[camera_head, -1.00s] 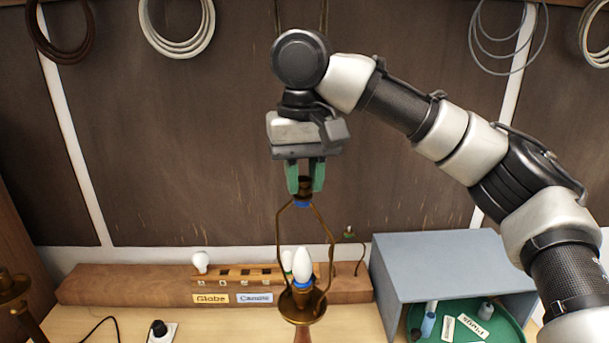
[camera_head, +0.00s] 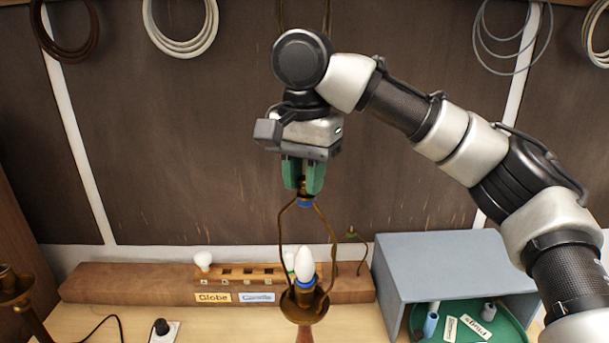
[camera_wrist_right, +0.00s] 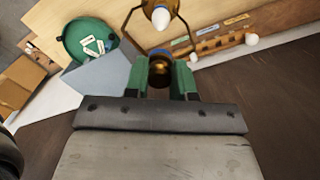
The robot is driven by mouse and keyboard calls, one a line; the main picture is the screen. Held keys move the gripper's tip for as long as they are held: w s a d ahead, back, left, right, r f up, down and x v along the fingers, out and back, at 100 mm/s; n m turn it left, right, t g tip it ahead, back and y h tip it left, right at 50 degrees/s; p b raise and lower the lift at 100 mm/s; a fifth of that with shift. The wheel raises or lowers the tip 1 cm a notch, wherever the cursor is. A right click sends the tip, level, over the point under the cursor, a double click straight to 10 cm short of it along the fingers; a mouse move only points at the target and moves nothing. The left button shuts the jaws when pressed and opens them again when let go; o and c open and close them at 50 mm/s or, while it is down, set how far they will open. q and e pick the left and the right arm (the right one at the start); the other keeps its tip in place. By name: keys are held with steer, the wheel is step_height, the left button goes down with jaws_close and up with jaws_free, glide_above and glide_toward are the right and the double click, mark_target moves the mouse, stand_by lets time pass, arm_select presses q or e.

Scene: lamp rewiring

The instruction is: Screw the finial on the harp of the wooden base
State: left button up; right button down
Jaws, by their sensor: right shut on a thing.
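My right gripper (camera_head: 303,186) points straight down with its green fingers shut on the brass finial (camera_wrist_right: 160,74), directly above the harp. In the head view the fingers hide most of the finial. The brass harp (camera_head: 282,240) stands upright around a white candle-shaped bulb (camera_head: 304,264), with a blue ring (camera_head: 305,203) at its top just under the fingertips. The finial is at the harp's top; I cannot tell how far the threads are engaged. Below is a brass cup (camera_head: 304,309) and the top of the wooden base (camera_head: 304,336). My left gripper is out of view.
A wooden rack (camera_head: 130,284) with Globe and Candle labels stands behind the lamp. A grey box (camera_head: 430,258) and a green tray (camera_head: 502,338) are at right. Another brass lamp part (camera_head: 15,288) is at far left, near a white socket plate (camera_head: 165,332).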

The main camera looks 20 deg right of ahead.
steer(key=shift+w+m, duration=0.1)
steer(key=shift+m, duration=1.7)
steer(key=c, duration=0.9)
jaws_free()
steer(key=shift+o, duration=0.2)
